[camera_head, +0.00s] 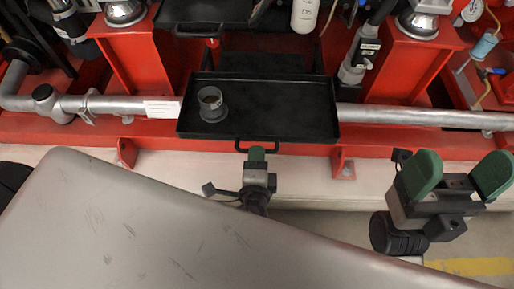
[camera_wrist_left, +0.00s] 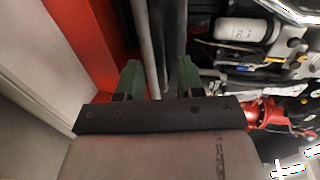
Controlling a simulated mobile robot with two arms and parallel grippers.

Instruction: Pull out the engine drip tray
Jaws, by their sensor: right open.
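A black rectangular tray (camera_head: 285,115) sits across the red frame in the middle of the head view, with a small grey cup (camera_head: 212,104) on its left part. Its black handle (camera_head: 257,149) is on the near edge. My right gripper (camera_head: 456,176) is open and empty at the right, apart from the tray.
A second black tray (camera_head: 215,12) with its own handle (camera_head: 198,32) lies farther back. Grey pipe (camera_head: 420,116) runs left and right of the near tray. Red posts (camera_head: 135,60) flank it.

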